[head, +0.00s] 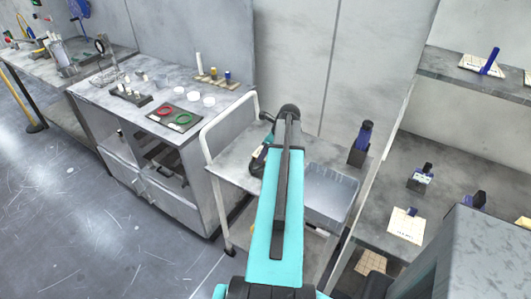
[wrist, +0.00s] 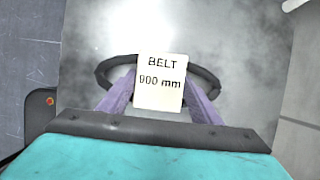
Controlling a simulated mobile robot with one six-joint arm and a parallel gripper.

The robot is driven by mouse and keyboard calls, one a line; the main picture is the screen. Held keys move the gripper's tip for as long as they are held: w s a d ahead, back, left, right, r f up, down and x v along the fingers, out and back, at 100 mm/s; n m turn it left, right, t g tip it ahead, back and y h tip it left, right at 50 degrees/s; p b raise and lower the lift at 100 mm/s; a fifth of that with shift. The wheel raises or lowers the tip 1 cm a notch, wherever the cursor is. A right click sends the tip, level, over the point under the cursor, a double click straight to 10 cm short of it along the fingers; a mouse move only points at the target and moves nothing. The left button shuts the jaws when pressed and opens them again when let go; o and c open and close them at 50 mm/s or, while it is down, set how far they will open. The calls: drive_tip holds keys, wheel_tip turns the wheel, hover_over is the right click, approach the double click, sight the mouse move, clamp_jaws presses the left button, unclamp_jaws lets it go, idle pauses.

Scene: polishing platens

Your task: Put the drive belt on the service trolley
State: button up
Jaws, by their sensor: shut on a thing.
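The drive belt (wrist: 105,72) is a black loop with a white tag (wrist: 161,82) reading "BELT 900 mm". In the wrist view my gripper (wrist: 160,98) has its purple fingers shut on it, with the tag in front of the grip. Grey metal shows behind the loop; I cannot tell whether the belt touches it. In the head view the service trolley (head: 236,158) is a grey top with a white rail handle. My arm reaches over it, and the gripper's tip and most of the belt are hidden behind my arm.
A grey bin (head: 330,190) and a blue-and-black item (head: 361,142) occupy the trolley's right side. A bench (head: 150,90) with red and green rings stands left. Shelves (head: 440,150) with blue-handled items and cards stand right. The trolley's left part looks clear.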

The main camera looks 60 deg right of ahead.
drive_tip(key=shift+f, duration=0.15)
drive_tip(key=o, duration=1.2)
drive_tip(key=shift+r, duration=0.2)
drive_tip(key=shift+b+v, duration=1.35)
drive_tip(key=shift+v, duration=4.55)
drive_tip(key=shift+s, duration=0.15)
drive_tip(key=shift+a, duration=0.1)
